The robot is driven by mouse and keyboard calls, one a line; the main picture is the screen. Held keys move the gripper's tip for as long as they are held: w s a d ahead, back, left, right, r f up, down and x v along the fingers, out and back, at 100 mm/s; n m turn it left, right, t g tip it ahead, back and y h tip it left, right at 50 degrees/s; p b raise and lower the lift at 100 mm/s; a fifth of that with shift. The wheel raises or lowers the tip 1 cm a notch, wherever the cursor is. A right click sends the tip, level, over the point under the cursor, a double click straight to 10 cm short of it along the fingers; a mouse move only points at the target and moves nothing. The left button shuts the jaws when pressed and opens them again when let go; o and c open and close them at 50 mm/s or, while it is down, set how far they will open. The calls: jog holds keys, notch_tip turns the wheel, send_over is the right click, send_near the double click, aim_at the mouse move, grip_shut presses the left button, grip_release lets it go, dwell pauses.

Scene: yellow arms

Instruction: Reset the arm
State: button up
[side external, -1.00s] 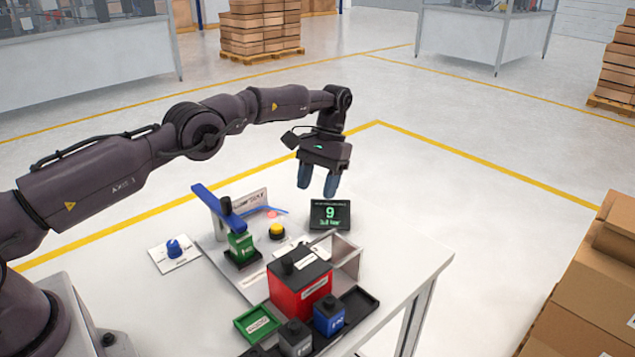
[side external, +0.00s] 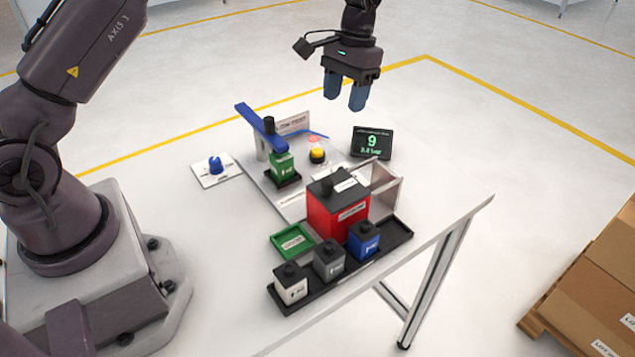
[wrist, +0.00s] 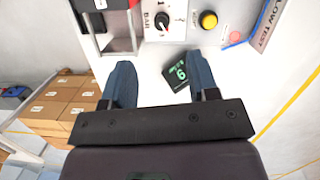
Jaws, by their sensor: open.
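My gripper (side external: 345,94) hangs above the far side of the white table (side external: 440,195), with its two blue fingers apart and nothing between them. In the wrist view my gripper (wrist: 160,85) also shows open, with a small dark display (wrist: 178,74) on the table below and between the fingers. The display (side external: 372,143) reads 9 in green in the side view. A green block (side external: 282,166) stands in a black holder under a blue lever arm (side external: 262,130). A yellow button (side external: 317,155) sits beside it.
A red box (side external: 338,211) stands near an open-topped grey box (side external: 386,188). A black tray (side external: 335,270) holds white, grey and blue blocks; a green tray (side external: 292,241) lies beside it. A blue knob (side external: 215,165) is at the left. Cardboard boxes (side external: 590,290) stand off the table.

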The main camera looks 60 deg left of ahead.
jog(key=s+d+r+t, duration=0.1)
jog(key=s+r+t, duration=0.3)
jog(key=s, duration=1)
jog(key=s+d+r+m+t, duration=0.1)
jog(key=s+r+t, duration=0.3)
jog(key=s+r, duration=0.7)
jog(key=s, duration=0.3)
jog(key=shift+s+d+r+m+y, duration=0.2)
jog(key=shift+s+d+m+y, duration=0.05)
jog(key=shift+m+y, duration=0.05)
dwell(2.8)
